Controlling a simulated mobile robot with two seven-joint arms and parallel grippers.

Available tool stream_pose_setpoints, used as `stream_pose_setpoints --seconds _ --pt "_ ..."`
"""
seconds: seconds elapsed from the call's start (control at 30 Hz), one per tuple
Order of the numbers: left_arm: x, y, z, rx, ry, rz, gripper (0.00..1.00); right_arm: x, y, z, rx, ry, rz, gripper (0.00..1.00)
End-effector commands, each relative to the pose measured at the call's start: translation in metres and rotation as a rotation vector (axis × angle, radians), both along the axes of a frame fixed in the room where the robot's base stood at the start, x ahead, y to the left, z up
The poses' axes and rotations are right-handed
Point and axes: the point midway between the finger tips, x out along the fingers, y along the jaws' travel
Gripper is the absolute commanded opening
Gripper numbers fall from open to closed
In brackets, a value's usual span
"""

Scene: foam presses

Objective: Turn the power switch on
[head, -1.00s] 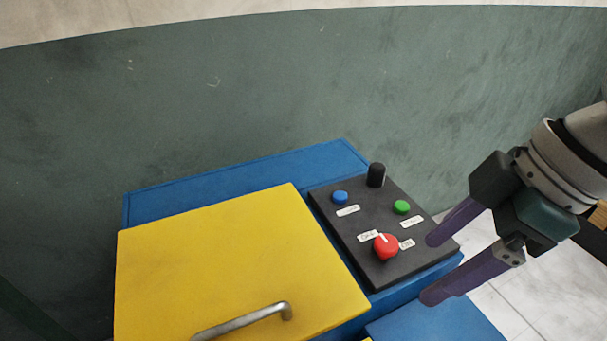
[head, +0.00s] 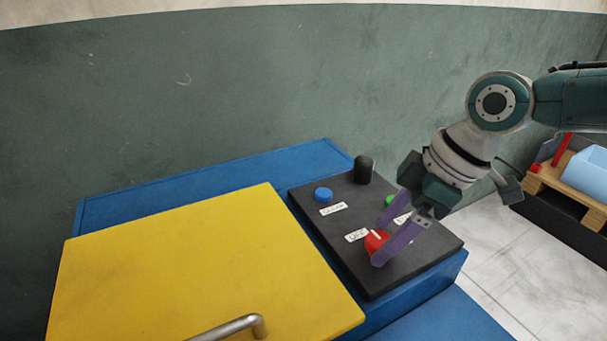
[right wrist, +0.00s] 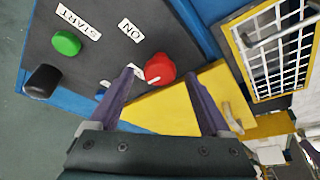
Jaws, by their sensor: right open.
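The power switch is a red knob (head: 374,241) with a white mark, on the dark control panel (head: 330,232). The "OFF" label (head: 357,235) lies to its left; the "ON" label (right wrist: 131,31) shows clear in the right wrist view. The mark on the knob (right wrist: 160,68) points away from "ON", towards a label half hidden by a finger. My right gripper (head: 381,243) is open, its purple fingers reaching down on either side of the knob. The right wrist view shows the knob between the fingertips (right wrist: 158,76); whether they touch it I cannot tell. My left gripper is out of view.
A blue button (head: 323,195), a green button (right wrist: 66,43) and a black upright knob (head: 365,171) share the panel. A yellow lid with a metal handle (head: 240,325) is to the left. A pallet with a light blue bin (head: 585,172) stands at far right.

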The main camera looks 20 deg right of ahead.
Motion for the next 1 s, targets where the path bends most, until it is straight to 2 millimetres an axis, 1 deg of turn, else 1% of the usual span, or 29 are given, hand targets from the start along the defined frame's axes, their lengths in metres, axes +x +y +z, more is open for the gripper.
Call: stream_pose_setpoints --seconds 0.1,0.37,1.0 --pt "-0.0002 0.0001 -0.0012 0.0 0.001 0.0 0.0 0.0017 0.0018 -0.006 -0.001 -0.001 0.0 0.82" --pt "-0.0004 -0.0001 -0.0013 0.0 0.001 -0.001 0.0 0.0018 0.0021 -0.0067 0.0 0.0 0.0 0.81" --pt "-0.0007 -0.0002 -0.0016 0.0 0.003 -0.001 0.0 0.0017 0.0021 -0.0065 0.0 0.0 0.0 0.09"
